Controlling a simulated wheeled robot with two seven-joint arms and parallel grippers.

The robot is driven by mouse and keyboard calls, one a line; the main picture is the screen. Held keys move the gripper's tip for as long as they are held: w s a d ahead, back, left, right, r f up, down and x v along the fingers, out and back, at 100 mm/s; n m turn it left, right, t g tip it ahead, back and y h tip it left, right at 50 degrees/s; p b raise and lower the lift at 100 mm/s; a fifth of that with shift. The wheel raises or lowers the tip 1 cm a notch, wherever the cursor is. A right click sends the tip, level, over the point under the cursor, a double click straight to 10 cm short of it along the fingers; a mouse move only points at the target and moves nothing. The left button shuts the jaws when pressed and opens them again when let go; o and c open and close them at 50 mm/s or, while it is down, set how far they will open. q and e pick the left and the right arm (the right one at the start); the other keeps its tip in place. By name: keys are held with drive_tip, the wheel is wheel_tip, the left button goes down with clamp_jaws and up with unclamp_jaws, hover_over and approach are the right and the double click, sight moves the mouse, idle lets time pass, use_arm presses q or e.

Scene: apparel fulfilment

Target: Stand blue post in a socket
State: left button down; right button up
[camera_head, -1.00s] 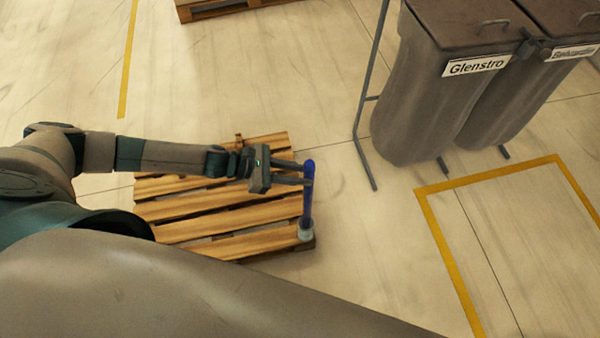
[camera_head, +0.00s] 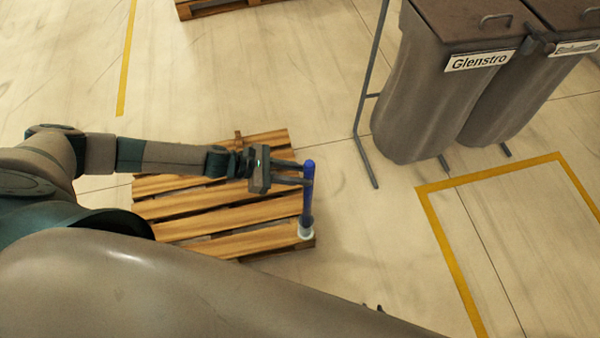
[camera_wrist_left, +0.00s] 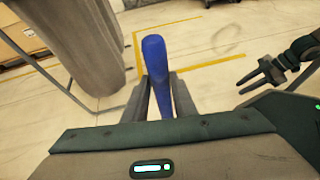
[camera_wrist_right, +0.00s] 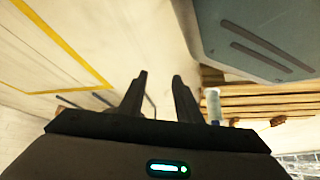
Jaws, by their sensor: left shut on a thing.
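The blue post (camera_head: 308,190) stands near upright at the near right corner of the wooden pallet. Its lower end meets a pale round socket (camera_head: 305,232); I cannot tell how deep it sits. My left gripper (camera_head: 305,181) is shut on the post near its top. In the left wrist view the post (camera_wrist_left: 156,75) rises between the fingers. My right gripper (camera_wrist_right: 158,82) is open and empty; in its wrist view a pale cylinder, seemingly the socket (camera_wrist_right: 213,105), stands to the right of its fingers.
The slatted pallet (camera_head: 215,220) lies on the floor under my left arm. Two grey bins, one labelled Glenstro (camera_head: 435,90), hang in a metal frame (camera_head: 366,130) at the right. A yellow floor line (camera_head: 440,240) marks clear floor nearby.

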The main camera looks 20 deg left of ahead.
use_arm(q)
drive_tip(key=shift+f+b, duration=0.3)
drive_tip(key=shift+f, duration=0.1)
use_arm(e)
drive_tip(key=shift+w+a+r+t, duration=0.2)
drive_tip(key=shift+w+a+r, duration=0.15)
drive_tip(key=shift+w, duration=0.25)
drive_tip(key=shift+w+a+r+t, duration=0.2)
drive_tip(key=shift+w+a+r, duration=0.15)
drive_tip(key=shift+w, duration=0.25)
drive_tip(key=shift+s, duration=0.1)
use_arm(q)
drive_tip(key=c, duration=1.4)
unclamp_jaws()
use_arm(e)
drive_tip(key=shift+s+d+f, duration=0.1)
use_arm(q)
drive_tip(key=shift+a, duration=0.1)
use_arm(e)
drive_tip(key=shift+d, duration=0.15)
